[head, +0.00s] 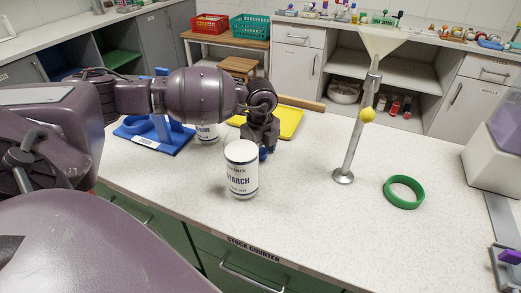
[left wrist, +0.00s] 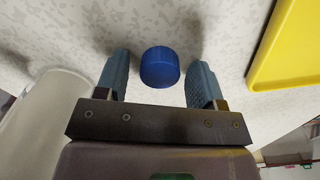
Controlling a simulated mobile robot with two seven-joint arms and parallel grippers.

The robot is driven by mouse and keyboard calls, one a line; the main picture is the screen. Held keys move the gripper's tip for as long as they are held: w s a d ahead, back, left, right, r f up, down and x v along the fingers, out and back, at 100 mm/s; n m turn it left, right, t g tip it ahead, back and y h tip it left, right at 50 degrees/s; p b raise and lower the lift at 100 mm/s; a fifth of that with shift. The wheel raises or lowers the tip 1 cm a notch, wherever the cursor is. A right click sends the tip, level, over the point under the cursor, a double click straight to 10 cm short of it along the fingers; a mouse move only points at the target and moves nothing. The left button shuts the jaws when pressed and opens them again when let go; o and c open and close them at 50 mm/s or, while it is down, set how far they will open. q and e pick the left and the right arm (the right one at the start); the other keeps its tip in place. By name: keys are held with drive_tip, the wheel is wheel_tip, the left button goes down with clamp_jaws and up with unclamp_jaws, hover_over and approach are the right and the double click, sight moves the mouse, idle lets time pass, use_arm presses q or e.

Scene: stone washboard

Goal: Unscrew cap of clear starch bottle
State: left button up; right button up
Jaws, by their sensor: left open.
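A white jar labelled STARCH (head: 241,172) stands upright near the counter's front edge in the head view. My left gripper (head: 262,150) is just behind it and to its right, pointing down. In the left wrist view, my left gripper (left wrist: 158,82) is open. Its two blue-grey fingers are on either side of a round blue cap (left wrist: 160,67), with gaps on both sides. I cannot tell whether the cap sits on a bottle; no clear bottle body shows. A white container (left wrist: 45,115) is close at the left of that view. My right gripper is not in view.
Another white jar (head: 207,135) stands behind my left arm, partly hidden. A blue stand (head: 165,140) is left of it. A yellow tray (head: 290,122) lies behind the gripper. A metal post with a funnel (head: 352,140) and a green ring (head: 404,192) are to the right. Counter between is clear.

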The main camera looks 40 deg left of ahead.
sight(261, 151)
use_arm(q)
wheel_tip(261, 151, up, 12)
drive_tip(key=p, duration=0.1)
idle(0.4)
drive_tip(key=shift+r, duration=0.15)
